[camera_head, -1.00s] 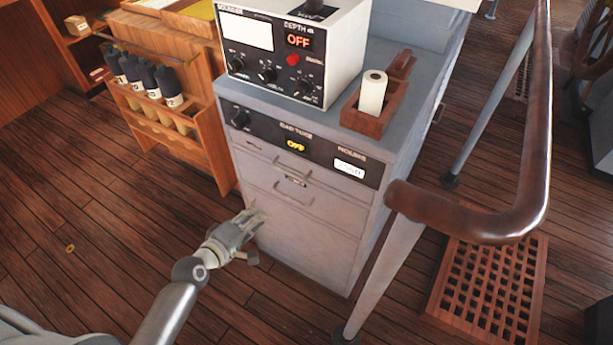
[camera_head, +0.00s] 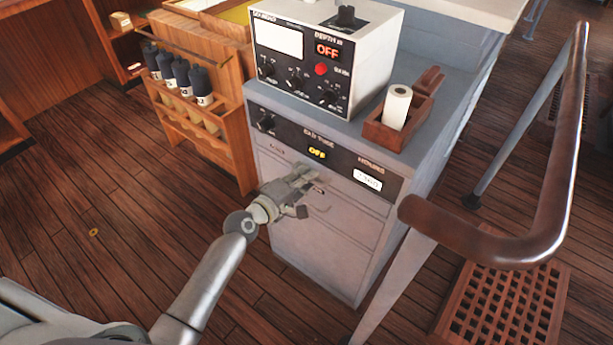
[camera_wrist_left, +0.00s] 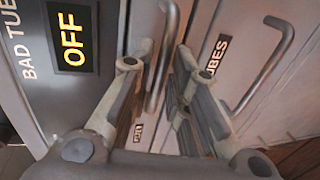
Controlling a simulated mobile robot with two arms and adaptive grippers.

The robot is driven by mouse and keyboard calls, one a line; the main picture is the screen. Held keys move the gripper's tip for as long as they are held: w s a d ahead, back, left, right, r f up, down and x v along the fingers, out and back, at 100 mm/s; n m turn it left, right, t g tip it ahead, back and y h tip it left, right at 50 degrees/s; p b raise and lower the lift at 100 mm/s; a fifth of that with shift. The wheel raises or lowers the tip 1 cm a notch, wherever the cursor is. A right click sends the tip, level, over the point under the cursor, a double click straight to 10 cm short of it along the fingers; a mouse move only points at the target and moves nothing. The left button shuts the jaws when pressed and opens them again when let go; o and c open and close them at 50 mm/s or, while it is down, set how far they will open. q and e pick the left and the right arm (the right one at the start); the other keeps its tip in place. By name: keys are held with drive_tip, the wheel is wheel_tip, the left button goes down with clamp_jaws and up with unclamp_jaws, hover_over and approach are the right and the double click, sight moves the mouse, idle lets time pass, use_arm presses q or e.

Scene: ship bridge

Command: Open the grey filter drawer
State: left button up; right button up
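The grey cabinet (camera_head: 330,258) has two drawers with bar handles under its black control panel. The upper drawer (camera_head: 352,194) has a small label whose text I cannot read; its handle (camera_wrist_left: 163,65) shows in the left wrist view. The lower drawer's handle (camera_wrist_left: 268,65) is beside a label reading "TUBES" (camera_wrist_left: 217,55). Both drawers look shut. My left gripper (camera_head: 308,174) is at the upper drawer front and hides its handle in the head view. In the wrist view its fingers are apart, with the upper handle between them. My right gripper is not in view.
A depth instrument (camera_head: 325,55) and a wooden holder with a paper roll (camera_head: 397,108) stand on the cabinet. A wooden rack of dark bottles (camera_head: 180,75) is to the left. A curved handrail (camera_head: 480,240) stands close on the right.

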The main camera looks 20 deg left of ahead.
use_arm(q)
drive_tip(key=shift+w+d, duration=0.2)
drive_tip(key=shift+w, duration=0.2)
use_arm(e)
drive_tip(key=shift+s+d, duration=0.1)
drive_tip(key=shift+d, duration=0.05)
use_arm(q)
drive_tip(key=shift+f, duration=0.1)
clamp_jaws()
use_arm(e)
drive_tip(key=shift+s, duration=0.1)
use_arm(q)
drive_tip(key=shift+s, duration=0.1)
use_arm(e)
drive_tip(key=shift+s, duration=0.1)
